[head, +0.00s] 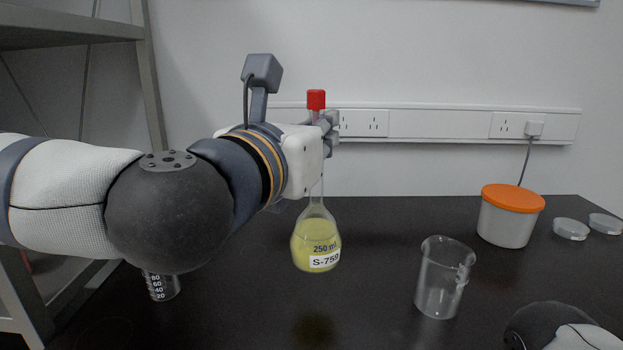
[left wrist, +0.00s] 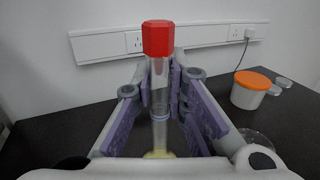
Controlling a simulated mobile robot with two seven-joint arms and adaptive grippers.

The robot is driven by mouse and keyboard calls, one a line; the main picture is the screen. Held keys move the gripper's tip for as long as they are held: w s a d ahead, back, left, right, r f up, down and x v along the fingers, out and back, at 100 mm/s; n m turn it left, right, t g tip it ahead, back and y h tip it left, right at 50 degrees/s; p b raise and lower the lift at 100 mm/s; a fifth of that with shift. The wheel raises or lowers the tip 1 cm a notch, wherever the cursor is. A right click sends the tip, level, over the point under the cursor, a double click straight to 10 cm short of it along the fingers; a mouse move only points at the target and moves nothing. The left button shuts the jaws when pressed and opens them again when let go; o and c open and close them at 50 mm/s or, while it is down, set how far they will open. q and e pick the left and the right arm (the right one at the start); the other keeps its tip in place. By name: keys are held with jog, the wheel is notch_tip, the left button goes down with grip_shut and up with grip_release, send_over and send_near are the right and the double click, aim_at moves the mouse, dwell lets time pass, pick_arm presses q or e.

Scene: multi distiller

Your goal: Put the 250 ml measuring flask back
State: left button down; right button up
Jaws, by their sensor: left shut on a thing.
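The 250 ml measuring flask (head: 316,240) has a red stopper, a long neck and a round bulb with yellow liquid, labelled "250 ml" and "S-759". It hangs upright, and its bulb seems to be above the black table. My left gripper (head: 328,125) is shut on the flask's neck, just below the stopper. In the left wrist view the flask's neck (left wrist: 159,95) stands between the purple pads of my left gripper (left wrist: 172,90). The bulb is mostly hidden there. My right gripper is not in view; only a part of my right arm shows at the lower right.
An empty glass beaker (head: 441,280) stands right of the flask. A white tub with an orange lid (head: 512,212) and two clear dishes (head: 571,229) are farther right. A graduated glass vessel (head: 161,287) stands partly hidden beneath my left arm. A grey shelf frame (head: 150,90) rises at left.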

aim_at(316, 193)
pick_arm(q)
jog(key=shift+w+a+f, duration=0.15)
jog(key=shift+w+f, duration=0.6)
jog(key=shift+f, duration=0.1)
jog(key=f, duration=0.1)
jog(key=w+f, duration=0.1)
jog(key=f, duration=0.1)
jog(key=f+b, duration=0.1)
jog(key=shift+w+a+f, duration=0.15)
jog(key=shift+w+f, duration=0.15)
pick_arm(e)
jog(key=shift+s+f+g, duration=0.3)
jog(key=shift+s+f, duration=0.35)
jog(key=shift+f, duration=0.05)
pick_arm(q)
jog(key=shift+f, duration=0.25)
jog(key=c, duration=1.6)
grip_release()
jog(key=shift+s, duration=0.1)
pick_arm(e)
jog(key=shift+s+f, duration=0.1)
